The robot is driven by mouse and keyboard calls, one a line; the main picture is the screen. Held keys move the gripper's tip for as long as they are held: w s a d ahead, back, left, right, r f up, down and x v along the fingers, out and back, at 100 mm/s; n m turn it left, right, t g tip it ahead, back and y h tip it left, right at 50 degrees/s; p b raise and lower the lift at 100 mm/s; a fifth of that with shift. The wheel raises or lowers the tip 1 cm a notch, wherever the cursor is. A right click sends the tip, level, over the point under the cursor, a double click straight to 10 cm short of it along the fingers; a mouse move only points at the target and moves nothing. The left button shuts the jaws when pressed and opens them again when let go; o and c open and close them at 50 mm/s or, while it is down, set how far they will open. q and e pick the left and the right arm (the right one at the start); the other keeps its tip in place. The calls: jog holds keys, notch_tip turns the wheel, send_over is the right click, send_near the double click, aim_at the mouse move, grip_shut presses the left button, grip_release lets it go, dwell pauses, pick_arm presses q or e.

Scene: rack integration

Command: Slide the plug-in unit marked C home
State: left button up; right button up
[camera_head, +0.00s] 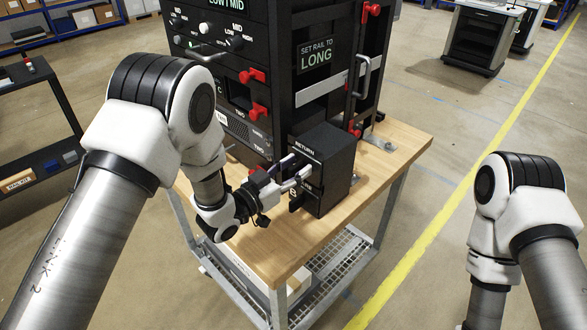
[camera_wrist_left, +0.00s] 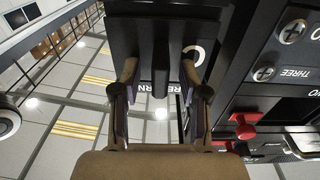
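A black box marked RETURN (camera_head: 332,168) stands on the wooden table in front of the rack. In the left wrist view a black front face (camera_wrist_left: 125,35) with an upright bar handle (camera_wrist_left: 160,55) lies ahead; a round white letter on it is partly hidden behind a finger, so I cannot tell which it is. My left gripper (camera_head: 296,170) is at the front of this box. Its fingers, also in the left wrist view (camera_wrist_left: 160,65), are open on both sides of the handle, with gaps. In the rack, the bay beside a small C (camera_head: 240,96) looks dark and empty. My right gripper is out of view.
The black rack (camera_head: 283,60) stands on the wooden table (camera_head: 385,160). Red latches (camera_head: 252,76) (camera_head: 260,112) stick out by the C bay, and more sit along the rack's right side. A sign reads SET RAIL TO LONG (camera_head: 317,54). The table's front right is clear.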

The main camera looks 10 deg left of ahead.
pick_arm(q)
jog(key=shift+f, duration=0.1)
jog(key=v, duration=1.2)
